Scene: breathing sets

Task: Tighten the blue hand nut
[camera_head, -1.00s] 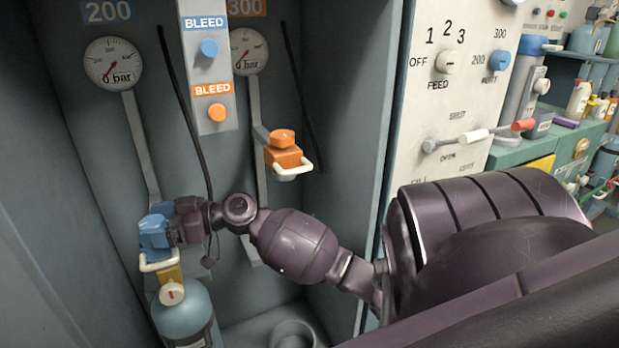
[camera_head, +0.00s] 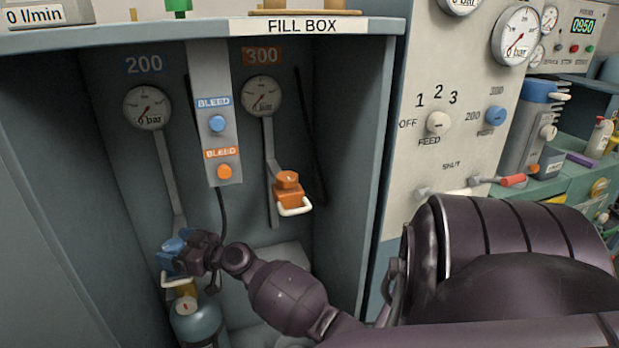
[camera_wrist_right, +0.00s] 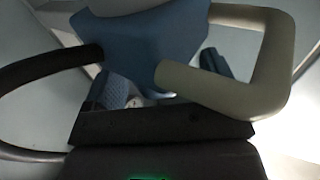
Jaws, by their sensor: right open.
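The blue fitting (camera_head: 171,247) hangs at the end of the 200 line, low at the left inside the fill box, just above a teal cylinder (camera_head: 196,322). It has a pale bail handle (camera_head: 176,281). My right gripper (camera_head: 198,252) is open, at the right side of the blue fitting. In the right wrist view the blue body (camera_wrist_right: 150,40) and its handle (camera_wrist_right: 275,65) fill the top. A textured blue part, probably the hand nut (camera_wrist_right: 112,92), shows just above my dark gripper (camera_wrist_right: 160,125). I cannot tell whether the fingers touch it. My left gripper is out of view.
An orange fitting (camera_head: 289,189) with its own pale handle hangs to the right, on the 300 line. The bleed panel (camera_head: 214,120) and two gauges are above. The box's right wall (camera_head: 375,150) and the feed panel (camera_head: 440,95) stand beside my arm.

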